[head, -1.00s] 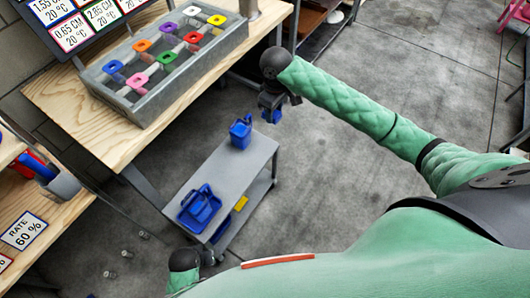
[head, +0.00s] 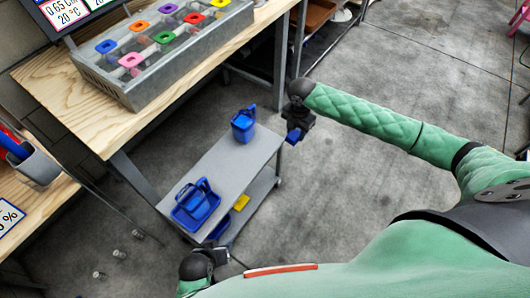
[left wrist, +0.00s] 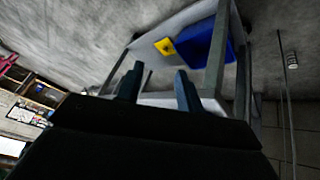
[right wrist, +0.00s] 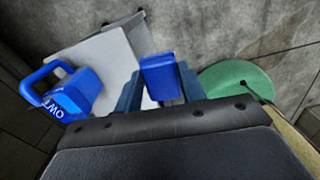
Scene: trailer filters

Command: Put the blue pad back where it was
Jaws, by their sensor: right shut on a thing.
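My right gripper (head: 299,124) is shut on a small blue pad (head: 294,136), past the far right corner of the cart in the head view. In the right wrist view the blue pad (right wrist: 160,77) sits between the fingers, above the grey cart top. The grey cart (head: 226,172) carries a blue handled container (head: 243,126) at its far end and a blue caddy (head: 187,216) at its near end. My left gripper is low beside the cart's near end; in the left wrist view its fingers (left wrist: 157,88) are apart and empty.
A wooden bench (head: 65,100) beyond the cart holds a grey metal box (head: 150,85) with several colored-topped slots. A yellow item (head: 241,202) and a blue item (left wrist: 219,48) show on the cart's lower level. Open concrete floor lies to the right.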

